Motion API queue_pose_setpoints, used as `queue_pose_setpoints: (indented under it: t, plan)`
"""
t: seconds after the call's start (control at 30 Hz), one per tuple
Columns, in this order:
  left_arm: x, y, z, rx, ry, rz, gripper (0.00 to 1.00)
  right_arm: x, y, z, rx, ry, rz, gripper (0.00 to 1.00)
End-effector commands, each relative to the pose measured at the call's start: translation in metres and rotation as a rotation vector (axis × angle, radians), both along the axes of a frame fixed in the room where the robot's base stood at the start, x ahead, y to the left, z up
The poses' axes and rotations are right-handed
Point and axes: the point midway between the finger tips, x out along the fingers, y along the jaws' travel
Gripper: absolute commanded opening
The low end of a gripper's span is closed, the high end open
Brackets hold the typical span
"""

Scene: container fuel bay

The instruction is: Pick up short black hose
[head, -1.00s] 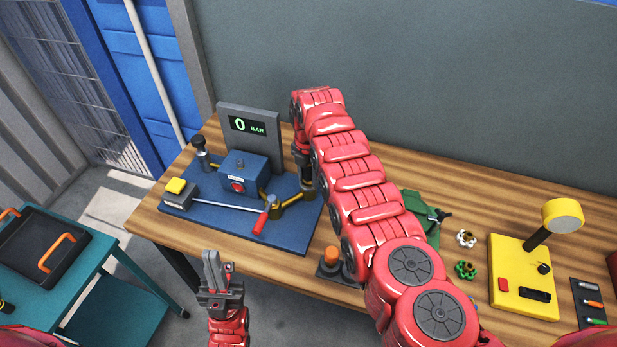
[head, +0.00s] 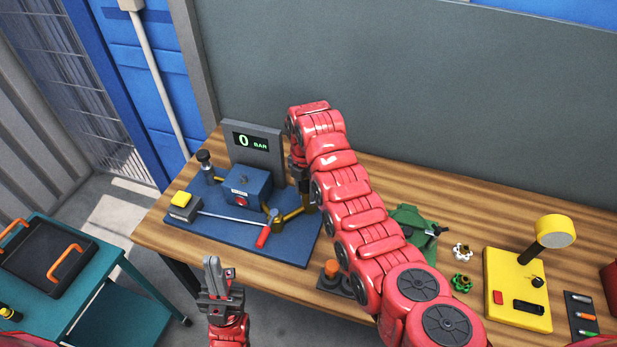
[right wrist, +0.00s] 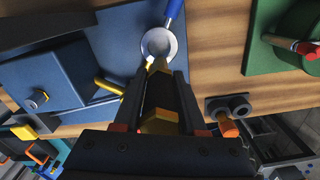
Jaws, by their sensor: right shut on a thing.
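The short black hose (right wrist: 160,92) shows in the right wrist view as a dark piece with brass-coloured ends, between the fingers of my right gripper (right wrist: 160,84). My right gripper is shut on it. Its brass tip points at a pale ring on the blue base plate; I cannot tell whether they touch. In the head view my right gripper (head: 301,176) is over the right part of the blue plate, and my arm hides much of it. My left gripper (head: 217,278) is in front of the bench edge, away from the hose; its finger gap is unclear.
The blue base plate (head: 240,236) carries a blue block (head: 247,184), a red-handled lever (head: 263,238) and a "0 BAR" display (head: 252,142). An orange-topped fitting (head: 331,271), a green item (head: 416,222) and a yellow device (head: 517,290) stand further right. A teal cart (head: 98,284) stands left.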

Motion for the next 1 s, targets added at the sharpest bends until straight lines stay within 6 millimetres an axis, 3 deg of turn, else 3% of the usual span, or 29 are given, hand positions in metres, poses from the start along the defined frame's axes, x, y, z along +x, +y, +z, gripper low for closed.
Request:
queue_pose_setpoints:
  t: [0.03,0.2,0.37,0.73,1.0]
  plan:
    - [0.000,0.000,0.012,0.000,0.000,0.000,0.00,-0.004,0.001,0.006,0.002,0.000,-0.002,0.00]
    - [0.000,0.000,0.023,0.000,0.000,0.000,0.00,-0.027,0.012,0.007,0.007,-0.001,-0.003,0.00]
    - [0.000,0.000,0.053,0.000,0.000,0.000,0.00,-0.054,0.024,0.014,0.010,0.006,-0.004,0.00]
    - [0.000,0.000,0.063,0.000,0.000,0.000,0.00,-0.107,0.049,0.010,0.005,0.004,0.000,0.00]
    - [0.000,0.000,0.064,0.000,0.000,0.000,0.00,-0.122,0.055,0.013,0.002,0.000,-0.003,0.00]
